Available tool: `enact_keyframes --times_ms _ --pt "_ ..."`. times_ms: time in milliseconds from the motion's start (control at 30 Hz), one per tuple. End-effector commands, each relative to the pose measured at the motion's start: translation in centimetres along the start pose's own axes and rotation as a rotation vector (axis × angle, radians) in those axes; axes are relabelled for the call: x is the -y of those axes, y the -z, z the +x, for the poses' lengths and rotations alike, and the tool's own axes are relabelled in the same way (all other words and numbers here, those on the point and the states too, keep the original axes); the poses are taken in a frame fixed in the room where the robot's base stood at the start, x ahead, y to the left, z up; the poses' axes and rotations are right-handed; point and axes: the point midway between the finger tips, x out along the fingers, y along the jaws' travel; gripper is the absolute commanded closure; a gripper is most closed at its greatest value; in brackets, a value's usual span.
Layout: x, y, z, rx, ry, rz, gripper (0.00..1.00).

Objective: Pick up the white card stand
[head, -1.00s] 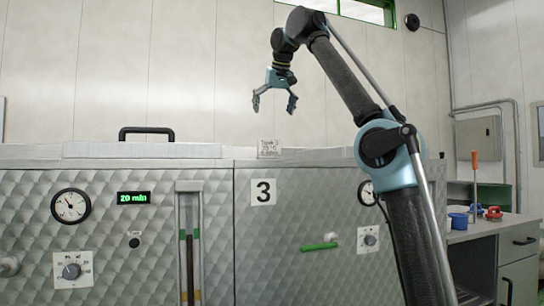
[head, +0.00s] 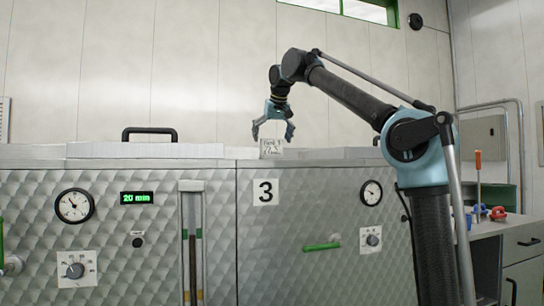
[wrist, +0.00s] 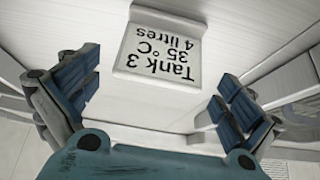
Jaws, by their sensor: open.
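The white card stand (head: 271,149) stands on the top of the metal tank unit, near its front edge. In the wrist view the card stand (wrist: 163,50) shows upside down, with the black words "Tank 3, 35 °C, 4 litres". My gripper (head: 273,136) is open and points down, with its fingertips around the height of the card's upper part. In the wrist view my gripper (wrist: 150,92) has one finger to each side of the card, with gaps between, and holds nothing.
The quilted metal tank front (head: 285,215) carries gauges, knobs and a green handle (head: 321,246). A lid with a black handle (head: 149,131) lies on top to the left. A side bench (head: 500,228) at right holds a screwdriver (head: 478,175) and small red and blue items.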

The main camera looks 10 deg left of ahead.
Motion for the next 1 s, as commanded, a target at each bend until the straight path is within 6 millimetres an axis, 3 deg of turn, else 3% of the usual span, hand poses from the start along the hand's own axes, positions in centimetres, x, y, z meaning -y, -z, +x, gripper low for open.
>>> enact_keyframes --times_ms 167,533,833,867,1000 --pt "0.0 0.0 0.8 0.0 0.0 0.0 0.0" --pt "-0.2 0.0 5.2 0.0 0.0 -0.001 0.0" --pt "-0.2 0.0 5.8 0.0 0.0 -0.001 0.0" --pt "-0.2 0.0 5.8 0.0 0.0 -0.001 0.02" --pt "-0.1 0.0 5.7 0.0 0.001 -0.002 0.34"
